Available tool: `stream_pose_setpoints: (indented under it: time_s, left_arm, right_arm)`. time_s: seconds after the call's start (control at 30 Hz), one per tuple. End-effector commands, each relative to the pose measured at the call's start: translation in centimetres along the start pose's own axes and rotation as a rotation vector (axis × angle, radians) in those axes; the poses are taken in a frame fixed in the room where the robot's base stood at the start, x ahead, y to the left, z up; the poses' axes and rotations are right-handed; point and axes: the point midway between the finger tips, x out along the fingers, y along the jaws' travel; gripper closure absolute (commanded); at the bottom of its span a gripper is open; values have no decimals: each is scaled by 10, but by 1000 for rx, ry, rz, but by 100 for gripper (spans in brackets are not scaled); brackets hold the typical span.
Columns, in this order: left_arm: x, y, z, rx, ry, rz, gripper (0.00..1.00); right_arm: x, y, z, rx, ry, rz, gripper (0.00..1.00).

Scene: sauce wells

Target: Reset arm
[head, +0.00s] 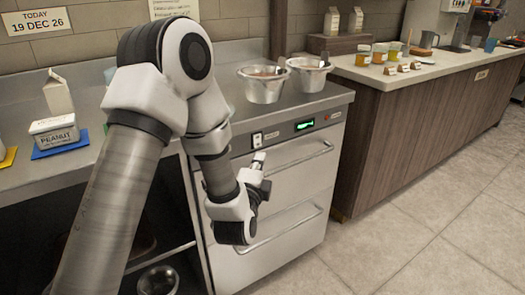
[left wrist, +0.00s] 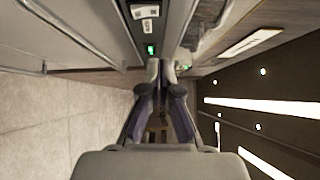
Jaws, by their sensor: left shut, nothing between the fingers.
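My left arm reaches in from the left of the head view and bends down in front of the steel warmer cabinet (head: 290,180). My left gripper (head: 259,158) is shut and empty, with its fingers pointing up near the cabinet's front panel. In the left wrist view the two fingertips (left wrist: 160,66) meet, with the green display (left wrist: 151,49) just beyond them. I cannot tell whether the fingers touch the cabinet. My right gripper is in neither view.
Two metal sauce wells (head: 263,84) (head: 309,73) sit on the cabinet top. A peanut box (head: 54,131) stands on a blue mat (head: 60,149) at left. A wooden counter (head: 400,126) stands at right with several small jars. The tiled floor (head: 430,220) is clear.

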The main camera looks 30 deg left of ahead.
Motion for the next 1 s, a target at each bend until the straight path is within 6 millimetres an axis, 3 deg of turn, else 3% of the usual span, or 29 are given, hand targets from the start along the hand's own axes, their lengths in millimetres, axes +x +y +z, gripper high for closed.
stream_pose_setpoints:
  time_s: [0.2, 0.77, 0.87, 0.97, 1.0]
  left_arm:
    - [-26, -5, 0, 1, 1, -1, 100]
    - [-27, -3, 0, 1, 1, 2, 100]
    - [-31, 20, -1, 21, 7, 44, 100]
    - [-45, 76, -7, 81, 34, 153, 100]
    - [-56, 107, -11, 112, 56, 215, 100]
  right_arm:
    - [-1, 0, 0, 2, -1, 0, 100]
    - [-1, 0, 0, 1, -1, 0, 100]
    - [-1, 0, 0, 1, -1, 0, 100]
    - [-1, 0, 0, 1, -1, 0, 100]
    - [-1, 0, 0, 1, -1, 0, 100]
